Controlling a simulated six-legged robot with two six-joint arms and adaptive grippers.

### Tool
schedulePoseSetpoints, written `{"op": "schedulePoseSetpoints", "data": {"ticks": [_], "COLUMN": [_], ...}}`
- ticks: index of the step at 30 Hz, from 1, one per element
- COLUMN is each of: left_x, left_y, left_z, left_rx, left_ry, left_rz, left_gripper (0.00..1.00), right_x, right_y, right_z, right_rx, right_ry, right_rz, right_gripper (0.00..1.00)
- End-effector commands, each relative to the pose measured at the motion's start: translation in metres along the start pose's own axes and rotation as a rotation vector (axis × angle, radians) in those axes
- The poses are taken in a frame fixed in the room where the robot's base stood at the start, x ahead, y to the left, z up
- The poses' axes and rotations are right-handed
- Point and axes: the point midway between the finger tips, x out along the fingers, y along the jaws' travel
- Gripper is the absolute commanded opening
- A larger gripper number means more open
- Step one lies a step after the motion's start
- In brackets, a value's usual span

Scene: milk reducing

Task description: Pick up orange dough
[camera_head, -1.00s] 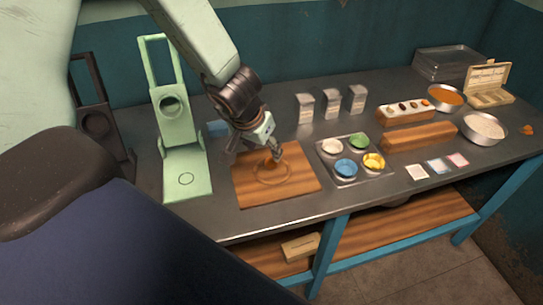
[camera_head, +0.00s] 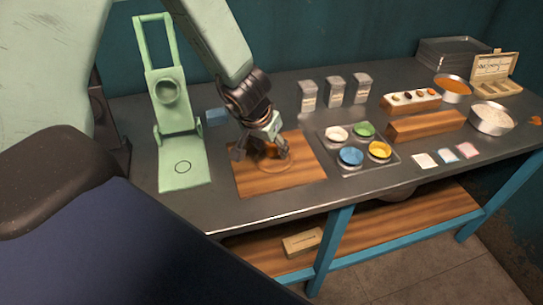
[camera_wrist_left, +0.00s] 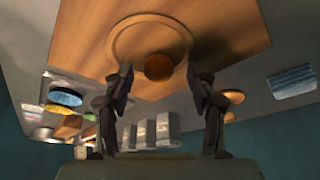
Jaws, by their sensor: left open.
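The orange dough (camera_head: 270,152) is a small ball on the wooden board (camera_head: 290,179), within a ring marked on the board. My left gripper (camera_head: 262,155) is low over the board, with its fingers spread around the dough and partly hiding it. In the left wrist view the dough (camera_wrist_left: 158,66) shows as a brown-orange ball just beyond the gap between the open fingertips (camera_wrist_left: 160,76). The fingers look apart from it, and the gripper is empty. My right gripper is not in view.
A light green press (camera_head: 182,140) stands left of the board. A metal tray (camera_head: 389,164) with coloured bowls sits to its right. Several grey cartons (camera_head: 335,92) stand behind. A wooden block (camera_head: 425,127) and metal bowls (camera_head: 491,119) are farther right.

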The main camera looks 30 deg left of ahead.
Motion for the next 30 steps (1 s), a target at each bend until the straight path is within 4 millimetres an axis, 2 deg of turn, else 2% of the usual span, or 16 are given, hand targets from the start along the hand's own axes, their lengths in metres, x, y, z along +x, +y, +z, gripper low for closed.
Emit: {"op": "schedulePoseSetpoints", "data": {"ticks": [1,3,10,27,30], "left_x": [0.008,0.0107,0.0092,0.009,0.009], "left_y": [-0.0002,-0.0005,-0.0006,-0.0006,-0.0006], "left_z": [0.0006,-0.0001,-0.0012,-0.0011,-0.0011], "left_rx": [0.001,0.002,0.001,0.001,0.001], "left_ry": [0.0,0.0,0.0,0.0,0.001], "left_rz": [-0.001,-0.001,0.0,0.0,0.0], "left_gripper": [0.58,0.58,0.57,0.08,0.06], "right_x": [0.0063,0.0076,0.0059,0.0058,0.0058], "right_y": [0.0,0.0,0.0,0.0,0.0], "right_z": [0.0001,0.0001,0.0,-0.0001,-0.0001], "right_rx": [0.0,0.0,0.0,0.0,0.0], "right_ry": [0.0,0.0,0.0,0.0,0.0], "right_rz": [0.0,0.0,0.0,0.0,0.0], "right_gripper": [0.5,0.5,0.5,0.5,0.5]}}
